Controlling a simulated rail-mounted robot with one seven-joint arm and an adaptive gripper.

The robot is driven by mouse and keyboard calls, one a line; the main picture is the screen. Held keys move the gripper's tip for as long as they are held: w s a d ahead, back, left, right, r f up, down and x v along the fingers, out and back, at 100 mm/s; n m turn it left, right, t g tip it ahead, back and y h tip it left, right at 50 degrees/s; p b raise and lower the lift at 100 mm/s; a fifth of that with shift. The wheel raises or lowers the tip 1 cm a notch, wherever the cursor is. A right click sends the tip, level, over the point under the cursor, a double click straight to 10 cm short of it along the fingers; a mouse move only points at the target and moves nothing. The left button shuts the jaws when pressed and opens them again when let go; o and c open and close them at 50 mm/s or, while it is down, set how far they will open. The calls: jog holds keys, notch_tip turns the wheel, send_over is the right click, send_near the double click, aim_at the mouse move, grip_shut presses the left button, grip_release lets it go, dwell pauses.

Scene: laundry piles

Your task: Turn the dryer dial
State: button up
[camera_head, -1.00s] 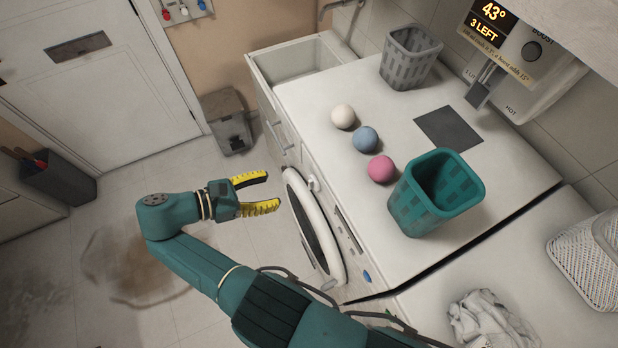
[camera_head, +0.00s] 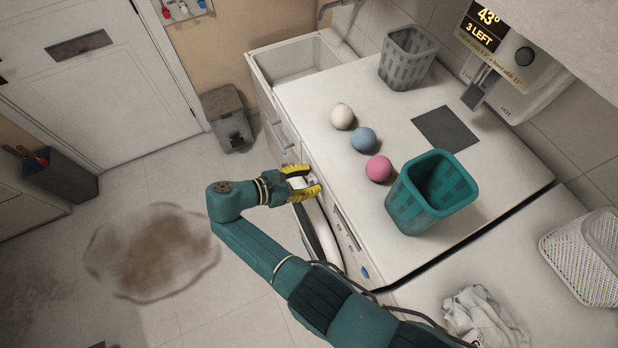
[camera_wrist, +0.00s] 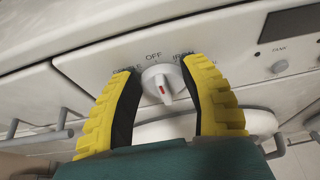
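The dryer dial (camera_wrist: 162,86) is a white round knob with a red mark on its grip. It sits on the white front panel (camera_wrist: 80,85) of the machine, with "OFF" printed above it and other labels to either side, partly hidden by the fingers. My gripper (camera_wrist: 160,88) is open, with one yellow finger on each side of the dial. I cannot tell whether either finger touches it. In the head view my gripper (camera_head: 308,182) is at the machine's front, above the round door (camera_head: 325,235), and covers most of the dial.
On the white top stand a teal basket (camera_head: 410,212), a grey basket (camera_head: 400,75) and white, blue and pink balls (camera_head: 378,169). A crumpled cloth (camera_head: 480,318) and a white basket (camera_head: 570,255) are at right.

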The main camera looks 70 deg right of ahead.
grip_shut()
jog(key=shift+a+p, duration=0.1)
jog(key=shift+p, duration=0.2)
jog(key=shift+s+a+m+t+h+p, duration=0.2)
jog(key=shift+m+t+h+p, duration=0.3)
jog(key=shift+m+p, duration=0.4)
jog(key=shift+s+a+f+m+t+h, duration=0.15)
jog(key=shift+m+t+h, duration=0.15)
jog(key=shift+m+h, duration=0.45)
jog(key=shift+s+a+f+m+t+h, duration=0.15)
jog(key=shift+m+t+h, duration=0.2)
jog(key=shift+m, duration=0.7)
jog(key=shift+o, duration=2)
grip_release()
jog(key=shift+d, duration=0.1)
